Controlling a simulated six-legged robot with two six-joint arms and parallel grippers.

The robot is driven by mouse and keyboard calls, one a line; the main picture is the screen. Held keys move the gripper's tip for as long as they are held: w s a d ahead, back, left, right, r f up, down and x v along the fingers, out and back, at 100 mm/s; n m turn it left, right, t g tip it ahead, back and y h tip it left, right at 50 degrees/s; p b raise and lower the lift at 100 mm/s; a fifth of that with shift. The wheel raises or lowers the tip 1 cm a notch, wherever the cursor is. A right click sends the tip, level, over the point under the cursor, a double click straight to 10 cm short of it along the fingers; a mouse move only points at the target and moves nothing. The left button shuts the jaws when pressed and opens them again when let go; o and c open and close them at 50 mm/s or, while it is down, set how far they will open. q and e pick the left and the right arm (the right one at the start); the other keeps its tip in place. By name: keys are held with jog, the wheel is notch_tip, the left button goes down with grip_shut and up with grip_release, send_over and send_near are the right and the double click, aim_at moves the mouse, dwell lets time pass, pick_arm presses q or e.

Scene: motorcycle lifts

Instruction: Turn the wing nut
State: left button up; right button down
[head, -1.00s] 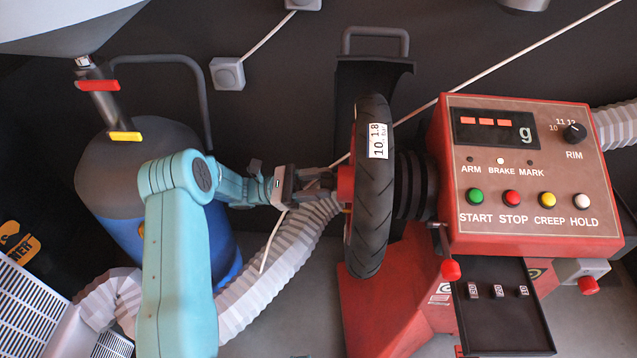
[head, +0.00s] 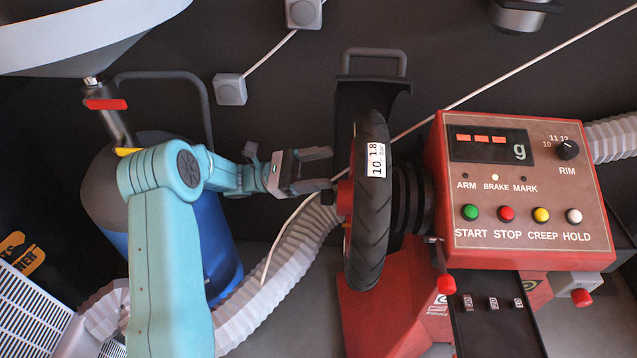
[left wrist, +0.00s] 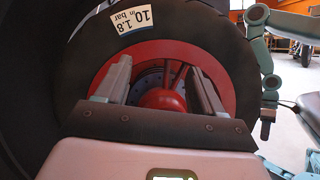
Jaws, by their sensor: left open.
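A black tyre (head: 370,225) on a red rim stands upright on the red machine in the head view. A red rounded hub piece, seemingly the wing nut (left wrist: 163,98), sits at the wheel's centre in the left wrist view; its wings cannot be made out. My left gripper (head: 328,170) is open beside the wheel's left face, its fingers pointing at the hub. In the left wrist view its fingers (left wrist: 160,85) stand left and right of the red piece, with gaps showing. A teal arm with a dark end (left wrist: 267,120), seemingly my right one, shows at the right edge.
The red control box (head: 530,185) with buttons and a display stands right of the wheel. A blue and grey tank (head: 190,240) stands behind my left arm. A pale corrugated hose (head: 285,265) runs below the gripper. A dark tray (head: 500,325) sits at lower right.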

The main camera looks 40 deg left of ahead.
pick_arm(q)
notch_tip(320, 180, up, 11)
jog(key=p, duration=0.2)
jog(key=shift+f, duration=0.15)
dwell(0.4)
